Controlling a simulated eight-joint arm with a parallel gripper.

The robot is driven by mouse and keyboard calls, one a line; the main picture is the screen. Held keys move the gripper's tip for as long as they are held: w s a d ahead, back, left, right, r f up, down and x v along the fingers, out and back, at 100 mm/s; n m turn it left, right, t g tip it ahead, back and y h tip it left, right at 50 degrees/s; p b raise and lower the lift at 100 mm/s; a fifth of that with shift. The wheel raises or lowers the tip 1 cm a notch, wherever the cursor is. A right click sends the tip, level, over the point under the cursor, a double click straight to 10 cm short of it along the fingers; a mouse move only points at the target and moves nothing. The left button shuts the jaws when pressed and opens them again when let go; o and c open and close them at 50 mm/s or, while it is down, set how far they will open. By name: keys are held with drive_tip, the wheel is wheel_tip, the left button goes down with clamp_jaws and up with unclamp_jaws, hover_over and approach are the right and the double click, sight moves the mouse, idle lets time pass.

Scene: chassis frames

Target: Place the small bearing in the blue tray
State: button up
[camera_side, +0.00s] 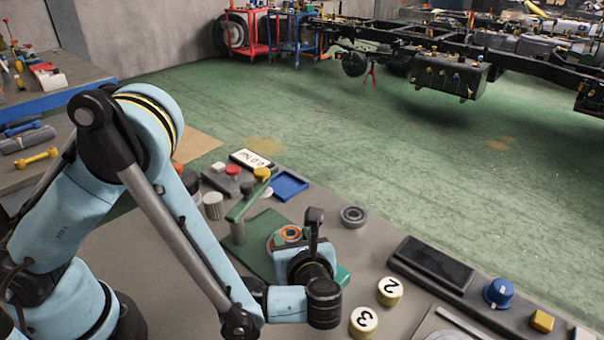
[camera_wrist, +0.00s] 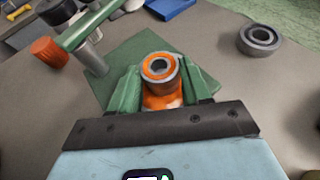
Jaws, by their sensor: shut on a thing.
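The small bearing, a grey ring with an orange face, is between my gripper's green fingers (camera_wrist: 160,88). It shows in the wrist view (camera_wrist: 159,66) and in the side view (camera_side: 291,232). My gripper is shut on it, over the green mat (camera_side: 258,252). An orange part shows under the bearing; how high the bearing is above the mat I cannot tell. The blue tray (camera_side: 289,184) looks empty and lies beyond my gripper, near the table's far edge. Only a part of the tray (camera_wrist: 169,8) shows at the top of the wrist view.
A larger grey bearing (camera_side: 353,216) lies right of the mat. A green bar (camera_side: 247,203) on a grey post stands left of my gripper, near the tray. A knurled grey cylinder (camera_side: 213,205) is further left. Numbered yellow-rimmed discs (camera_side: 390,291) lie at the right.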

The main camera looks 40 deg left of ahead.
drive_tip(key=o, duration=1.2)
